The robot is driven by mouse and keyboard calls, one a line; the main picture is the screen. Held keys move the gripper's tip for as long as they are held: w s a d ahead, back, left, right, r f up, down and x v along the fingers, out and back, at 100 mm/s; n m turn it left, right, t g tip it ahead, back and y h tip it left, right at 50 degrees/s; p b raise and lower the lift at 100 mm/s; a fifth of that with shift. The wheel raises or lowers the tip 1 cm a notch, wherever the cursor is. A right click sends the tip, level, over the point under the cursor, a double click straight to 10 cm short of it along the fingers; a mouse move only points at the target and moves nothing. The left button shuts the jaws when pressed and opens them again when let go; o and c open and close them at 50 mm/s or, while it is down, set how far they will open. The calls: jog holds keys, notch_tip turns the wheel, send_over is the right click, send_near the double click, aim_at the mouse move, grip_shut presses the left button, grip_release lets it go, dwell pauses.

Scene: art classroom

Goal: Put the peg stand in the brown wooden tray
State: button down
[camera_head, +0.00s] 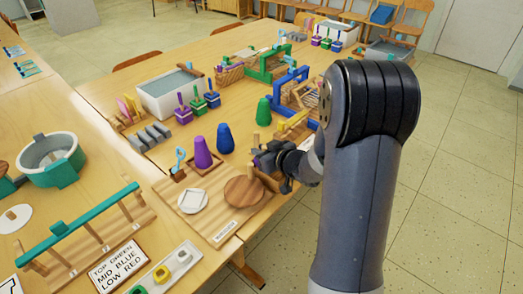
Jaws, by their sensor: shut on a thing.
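My gripper (262,158) is low over the near right edge of the table, shut on a small wooden piece that looks like the peg stand (256,139). Its light upright shows beside the fingers, with a bit of purple below it; the fingers hide the rest. I cannot tell whether it touches the table. A small brown wooden tray (212,172) lies to the left of my gripper, with a purple cone (202,152) standing on it.
A round brown board (244,191) and a white dish (193,201) lie in front. Blue (225,138) and green (263,111) cones stand behind. A blue frame (290,88) stands further back. Left is a teal-railed rack (85,225). Little free room surrounds the tray.

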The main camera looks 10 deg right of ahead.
jog(key=shift+f+b, duration=0.7)
jog(key=shift+f, duration=0.2)
dwell(0.5)
jog(key=c, duration=1.3)
grip_release()
jog(key=shift+o, duration=0.2)
jog(key=shift+s, duration=0.1)
jog(key=p+v, duration=0.1)
jog(key=v, duration=0.9)
jog(key=shift+s+r+p, duration=0.15)
jog(key=shift+s+p, duration=0.15)
jog(key=shift+p, duration=0.1)
jog(key=shift+w+d, duration=0.1)
jog(key=shift+w, duration=0.05)
jog(key=b+x, duration=0.2)
jog(key=x, duration=0.8)
jog(key=shift+w+f, duration=0.2)
jog(key=shift+r+p, duration=0.45)
jog(key=shift+r, duration=0.05)
